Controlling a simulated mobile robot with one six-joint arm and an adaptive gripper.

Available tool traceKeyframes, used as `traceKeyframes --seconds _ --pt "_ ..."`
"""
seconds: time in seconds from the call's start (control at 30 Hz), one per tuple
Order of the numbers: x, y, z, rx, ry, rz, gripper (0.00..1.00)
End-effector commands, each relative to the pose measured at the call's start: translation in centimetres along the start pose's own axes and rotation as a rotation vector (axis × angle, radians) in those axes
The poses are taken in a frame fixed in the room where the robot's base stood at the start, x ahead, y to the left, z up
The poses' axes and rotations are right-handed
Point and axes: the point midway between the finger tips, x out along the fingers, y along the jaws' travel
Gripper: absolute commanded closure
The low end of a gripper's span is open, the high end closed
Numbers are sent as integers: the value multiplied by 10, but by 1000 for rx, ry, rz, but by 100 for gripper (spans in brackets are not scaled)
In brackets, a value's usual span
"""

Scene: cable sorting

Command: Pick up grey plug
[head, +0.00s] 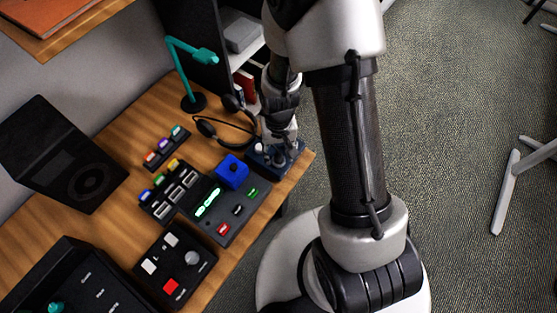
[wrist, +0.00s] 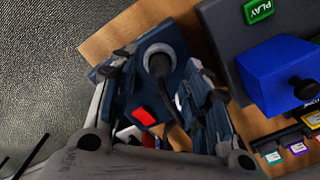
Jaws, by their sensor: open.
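A grey plug (wrist: 152,49), round with a dark cable running from it, stands on a dark blue box (wrist: 176,35) in the wrist view. My gripper (wrist: 157,78) is open, with one finger on each side of the plug and its cable; I cannot tell whether either finger touches it. A red part (wrist: 145,116) and some white parts lie lower between the fingers, partly hidden. In the head view my gripper (head: 280,135) is down over the dark blue box (head: 284,165) at the desk's right edge, and it hides part of the box.
A black panel (head: 222,226) with a bright blue block (head: 232,172) is beside the box. Headphones (head: 207,128) and a teal lamp (head: 190,60) are behind. Several coloured cartridges and a black button box (head: 158,283) fill the desk. The floor lies beyond the desk edge.

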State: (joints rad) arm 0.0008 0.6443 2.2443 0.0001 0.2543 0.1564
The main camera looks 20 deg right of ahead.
Motion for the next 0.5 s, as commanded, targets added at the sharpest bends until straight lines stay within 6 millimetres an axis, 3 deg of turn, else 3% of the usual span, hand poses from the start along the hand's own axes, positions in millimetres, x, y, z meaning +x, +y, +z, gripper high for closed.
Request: traceKeyframes --seconds 0.2,0.5 --pt "1 0 -1 0 3 0 56" --pt "1 0 -1 0 2 0 76"
